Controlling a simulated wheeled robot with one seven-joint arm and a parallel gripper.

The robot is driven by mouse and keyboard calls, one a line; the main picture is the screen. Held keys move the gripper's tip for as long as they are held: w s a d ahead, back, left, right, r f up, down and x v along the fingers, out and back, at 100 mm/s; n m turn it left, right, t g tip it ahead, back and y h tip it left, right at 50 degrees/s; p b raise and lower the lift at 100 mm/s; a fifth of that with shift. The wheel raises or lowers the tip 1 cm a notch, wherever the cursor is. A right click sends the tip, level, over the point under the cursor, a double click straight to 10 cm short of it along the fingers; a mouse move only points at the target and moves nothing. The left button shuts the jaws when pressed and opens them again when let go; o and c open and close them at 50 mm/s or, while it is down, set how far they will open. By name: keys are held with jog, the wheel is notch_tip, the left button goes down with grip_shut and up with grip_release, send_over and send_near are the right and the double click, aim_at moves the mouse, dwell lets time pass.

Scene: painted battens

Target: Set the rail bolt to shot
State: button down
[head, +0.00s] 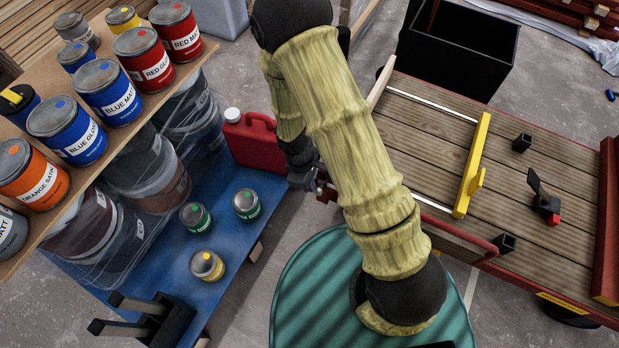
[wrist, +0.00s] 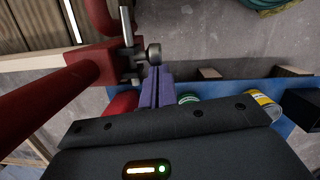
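The rail bolt (wrist: 128,45) is in the upper middle of the wrist view. It is a grey metal rod with a round knob (wrist: 153,53), mounted on a red block at the end of a red rail (wrist: 50,95). My gripper (wrist: 156,72) points up at the knob; its two purple fingers lie side by side with only a thin seam between them. The fingertips are just below the knob; I cannot tell whether they touch it. No part of the knob shows between the fingers. In the head view my arm largely hides the bolt and the gripper.
A wooden-decked cart (head: 430,140) with a yellow bar (head: 472,165) stands right of my arm. A blue platform (head: 225,275) with small cans and a red jerrycan (head: 251,140) lies left. A shelf of paint cans stands at upper left. A black bin (head: 457,50) stands behind.

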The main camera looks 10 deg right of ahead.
jog(key=shift+s+d, duration=0.2)
jog(key=w+a+r+p, duration=0.1)
jog(key=a+r+p, duration=0.1)
jog(key=r, duration=0.3)
jog(key=w+a+r+p, duration=0.1)
jog(key=a+r+p, duration=0.2)
jog(key=r+p, duration=0.2)
jog(key=shift+w+a+r, duration=0.15)
jog(key=shift+w+r, duration=0.2)
jog(key=shift+r, duration=0.45)
jog(key=shift+s, duration=0.15)
